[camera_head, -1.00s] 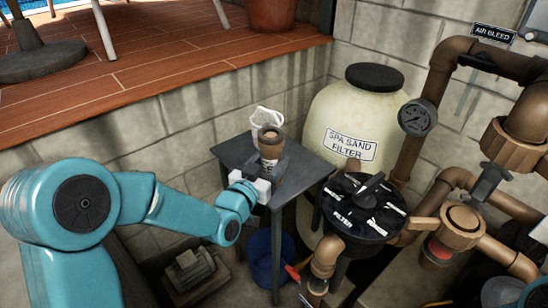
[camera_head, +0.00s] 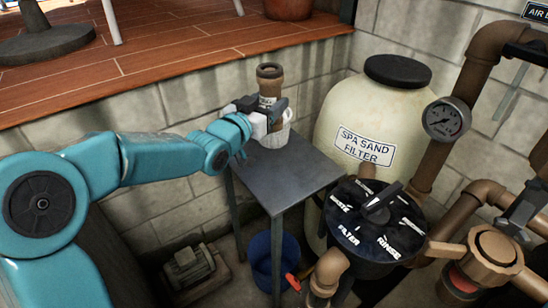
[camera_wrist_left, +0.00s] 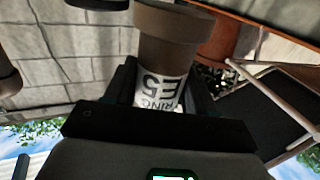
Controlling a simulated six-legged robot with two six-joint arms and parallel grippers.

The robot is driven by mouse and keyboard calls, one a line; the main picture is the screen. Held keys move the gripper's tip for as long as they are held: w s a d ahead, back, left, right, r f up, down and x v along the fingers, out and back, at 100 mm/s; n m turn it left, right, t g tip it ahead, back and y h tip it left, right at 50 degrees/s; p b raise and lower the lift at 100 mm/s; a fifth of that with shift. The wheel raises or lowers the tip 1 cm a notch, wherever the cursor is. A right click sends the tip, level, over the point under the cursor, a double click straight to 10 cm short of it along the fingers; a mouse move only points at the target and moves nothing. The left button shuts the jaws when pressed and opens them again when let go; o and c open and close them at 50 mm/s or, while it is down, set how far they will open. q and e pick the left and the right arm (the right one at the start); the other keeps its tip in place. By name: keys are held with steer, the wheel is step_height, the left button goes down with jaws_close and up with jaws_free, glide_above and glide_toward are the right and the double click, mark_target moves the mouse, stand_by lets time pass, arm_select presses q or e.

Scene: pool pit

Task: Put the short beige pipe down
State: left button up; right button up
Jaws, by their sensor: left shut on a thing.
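My left gripper (camera_head: 272,108) is shut on the short beige pipe (camera_head: 269,78), which looks brown with a wider collar at its top and a white label. It is upright in the head view, above the back part of a dark grey table (camera_head: 285,178). In the wrist view the pipe (camera_wrist_left: 165,45) sits between the dark fingers, and its printed label (camera_wrist_left: 160,93) shows. A white mesh basket (camera_head: 284,132) stands on the table just behind the gripper and partly hidden by it. I cannot tell whether pipe and basket touch. My right gripper is not in view.
The middle and front of the tabletop are clear. A beige sand filter tank (camera_head: 350,110) and a black valve head (camera_head: 375,218) stand to the right, with brown pipework. A blue bucket (camera_head: 270,262) is below the table. A block wall and wooden deck lie behind.

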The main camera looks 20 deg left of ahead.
arm_select(q)
step_height(320, 180, down, 17)
steer(key=shift+a+f+b, duration=0.15)
steer(key=shift+f+b, duration=0.05)
steer(key=shift+b, duration=0.45)
steer(key=shift+s+r, duration=0.1)
steer(key=shift+r, duration=0.05)
steer(key=shift+f, duration=0.25)
steer(key=o, duration=0.9)
steer(key=shift+o, duration=0.5)
steer(key=shift+r, duration=0.1)
